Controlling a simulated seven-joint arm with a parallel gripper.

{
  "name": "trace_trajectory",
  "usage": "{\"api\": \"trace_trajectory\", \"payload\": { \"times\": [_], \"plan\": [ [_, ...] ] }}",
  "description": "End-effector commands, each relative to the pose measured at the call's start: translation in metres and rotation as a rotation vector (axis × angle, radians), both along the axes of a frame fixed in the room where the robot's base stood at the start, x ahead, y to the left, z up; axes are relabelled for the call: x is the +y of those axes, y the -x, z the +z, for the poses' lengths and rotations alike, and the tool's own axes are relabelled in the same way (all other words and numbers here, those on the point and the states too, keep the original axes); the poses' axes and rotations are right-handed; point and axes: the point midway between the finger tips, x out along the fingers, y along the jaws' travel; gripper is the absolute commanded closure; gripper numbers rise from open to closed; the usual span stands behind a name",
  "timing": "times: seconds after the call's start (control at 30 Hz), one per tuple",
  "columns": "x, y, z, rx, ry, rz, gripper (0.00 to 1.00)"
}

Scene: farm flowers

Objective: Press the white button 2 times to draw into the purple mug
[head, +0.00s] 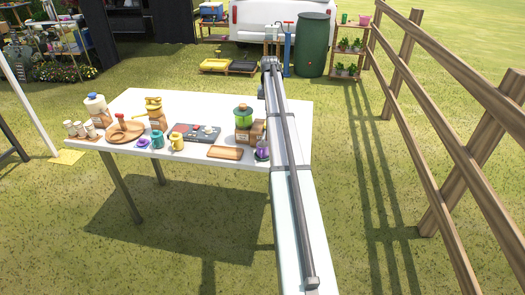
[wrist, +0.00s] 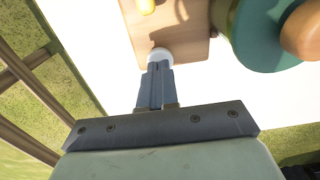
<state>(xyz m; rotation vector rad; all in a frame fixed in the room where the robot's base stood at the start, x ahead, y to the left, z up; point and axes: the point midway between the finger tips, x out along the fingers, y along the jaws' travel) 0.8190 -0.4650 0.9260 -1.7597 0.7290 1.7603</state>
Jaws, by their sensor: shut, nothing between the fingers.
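In the wrist view, my gripper (wrist: 160,66) is shut and empty, fingers together. The white button (wrist: 160,54) is right at its fingertips, on a wooden block (wrist: 185,48); the fingers cover part of it. I cannot tell whether they touch or press it. In the head view, a purple mug-like vessel (head: 262,150) stands at the table's front right, beside my arm and in front of the green-topped dispenser (head: 243,118). Another small purple item (head: 142,143) lies at the left; its shape is unclear. My gripper is hidden behind my arm in the head view.
A yellow knob (wrist: 147,6) sits farther along the block, and a teal round part (wrist: 262,38) is close at right. On the white table (head: 225,98) are a teal mug (head: 157,141), a yellow mug (head: 177,142), a dark panel (head: 190,133) and a wooden tray (head: 225,152).

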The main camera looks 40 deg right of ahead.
Motion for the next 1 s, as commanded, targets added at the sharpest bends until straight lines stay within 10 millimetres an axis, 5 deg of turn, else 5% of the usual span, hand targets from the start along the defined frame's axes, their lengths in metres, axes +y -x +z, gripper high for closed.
{"api": "trace_trajectory", "payload": {
  "times": [1.0],
  "plan": [
    [0.0,0.0,-0.019,0.0,0.0,0.0,1.0]
  ]
}}
